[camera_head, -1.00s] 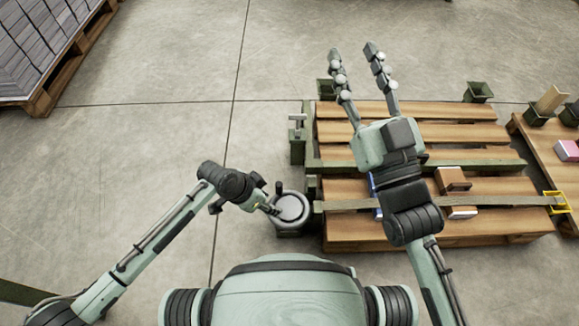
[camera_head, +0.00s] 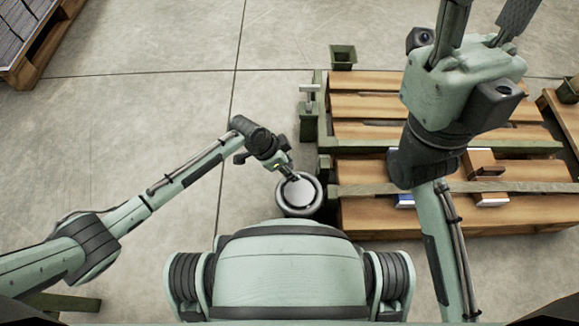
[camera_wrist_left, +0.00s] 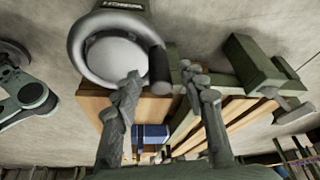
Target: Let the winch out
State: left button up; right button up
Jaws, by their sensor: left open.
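The winch (camera_head: 298,195) is a round grey drum with a pale top, at the near left corner of the pallet. A strap (camera_head: 350,189) runs from its side to the right across the pallet. In the left wrist view the winch (camera_wrist_left: 115,55) is close, with a dark cylindrical grip (camera_wrist_left: 158,70) at its rim. My left gripper (camera_head: 290,176) is at the winch. In its wrist view its fingers (camera_wrist_left: 162,82) are apart, with the grip between and just beyond the tips. My right gripper (camera_head: 487,20) is raised over the pallet, its fingers apart and their tips cut off.
The wooden pallet (camera_head: 365,107) carries a blue item (camera_head: 404,200) and brown blocks (camera_head: 483,163), partly hidden by my right arm. A green post with a T-shaped top (camera_head: 309,120) stands beyond the winch. Open concrete floor (camera_head: 150,110) lies to the left.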

pick_arm(q)
grip_shut()
dwell(0.3)
dwell(0.3)
